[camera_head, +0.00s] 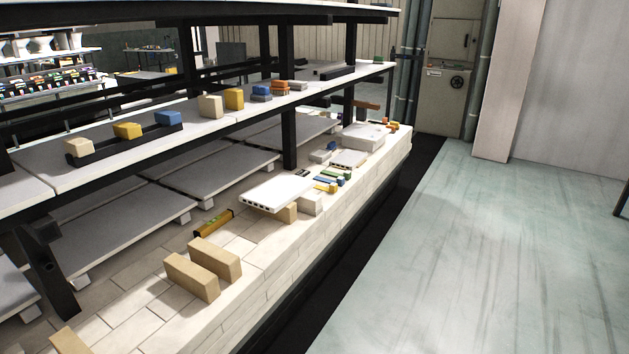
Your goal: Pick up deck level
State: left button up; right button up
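A yellow-orange level with dark parts (213,223) lies on the pale brick deck of the kiln car (237,247). It lies behind two tan bricks and to the left of a white slab. It appears flat on the deck, with its top and near side showing. Neither of my grippers is in view.
Two tan bricks (202,270) stand near the deck's front edge. A white hollow slab (277,192) rests on blocks to the right. Black posts (289,138) hold a shelf (215,130) above the deck. The greenish floor (480,250) at right is clear.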

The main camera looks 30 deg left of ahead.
aim_at(210, 227)
jog(key=i+u, duration=0.3)
jog(key=i+l+u, duration=0.25)
jog(key=i, duration=0.25)
jog(key=i+l+u, duration=0.55)
jog(key=u, duration=0.2)
jog(key=i+l+u, duration=0.35)
jog(key=u, duration=0.15)
jog(key=i+l+u, duration=0.2)
jog(key=l+u, duration=0.25)
jog(key=i+l+u, duration=0.1)
jog(key=l+u, duration=0.35)
jog(key=l, duration=0.15)
